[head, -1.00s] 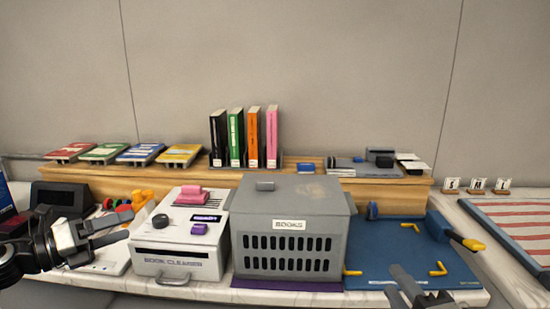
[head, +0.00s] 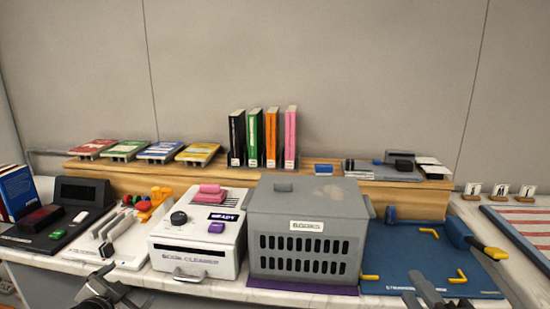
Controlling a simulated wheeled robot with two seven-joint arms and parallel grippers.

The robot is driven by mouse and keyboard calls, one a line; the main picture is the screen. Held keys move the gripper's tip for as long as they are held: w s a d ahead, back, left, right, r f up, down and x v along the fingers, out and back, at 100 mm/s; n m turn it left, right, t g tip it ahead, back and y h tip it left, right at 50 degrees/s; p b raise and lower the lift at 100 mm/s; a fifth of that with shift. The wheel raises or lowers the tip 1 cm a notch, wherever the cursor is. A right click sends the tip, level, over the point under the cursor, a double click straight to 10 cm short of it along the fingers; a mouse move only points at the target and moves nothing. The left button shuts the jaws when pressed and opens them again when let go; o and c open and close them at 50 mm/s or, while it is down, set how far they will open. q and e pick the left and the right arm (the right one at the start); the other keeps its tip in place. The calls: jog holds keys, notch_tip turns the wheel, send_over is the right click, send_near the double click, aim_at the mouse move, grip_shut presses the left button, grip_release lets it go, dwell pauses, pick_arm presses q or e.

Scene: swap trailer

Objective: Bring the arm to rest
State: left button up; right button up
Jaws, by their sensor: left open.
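My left gripper (head: 108,288) is at the bottom left of the head view, low in front of the counter's front edge. It is open and holds nothing that I can see. My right gripper (head: 425,292) shows only in part at the bottom edge, in front of the blue mat (head: 400,262). Its lower part is cut off by the frame, and I cannot tell whether its fingers are apart.
The white book cleaner (head: 190,258) and the grey books crate (head: 305,228) stand mid-counter. A black device (head: 85,192) and a white tray with tools (head: 128,250) are at the left. Upright books (head: 272,138) stand on the wooden shelf (head: 330,185) behind.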

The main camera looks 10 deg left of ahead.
pick_arm(q)
jog(key=s+d+f+g+h, duration=0.1)
jog(key=s+d+f+h, duration=0.1)
jog(key=s+d+f, duration=0.4)
jog(key=s+d+f+g+h, duration=0.1)
jog(key=s+d+f, duration=0.25)
jog(key=d, duration=0.55)
jog(key=s+d+n+g+h, duration=0.1)
jog(key=s+d+n+h, duration=0.1)
jog(key=s+d, duration=1)
jog(key=shift+d+f+n+h, duration=0.2)
jog(key=shift+f+n+h, duration=0.1)
jog(key=shift+n, duration=0.4)
pick_arm(e)
jog(key=s+f+n+g, duration=0.2)
jog(key=s+f+n, duration=0.3)
jog(key=f, duration=0.3)
jog(key=s+a+f+n+g, duration=0.1)
jog(key=s+f+n+g, duration=0.1)
jog(key=s+f+n, duration=0.3)
jog(key=s+f+n+g+h, duration=0.1)
jog(key=s+f+n+g, duration=0.2)
jog(key=f, duration=0.8)
jog(key=s+n, duration=0.2)
jog(key=n, duration=0.2)
jog(key=shift+a+f+n, duration=0.25)
jog(key=shift+f+n, duration=0.15)
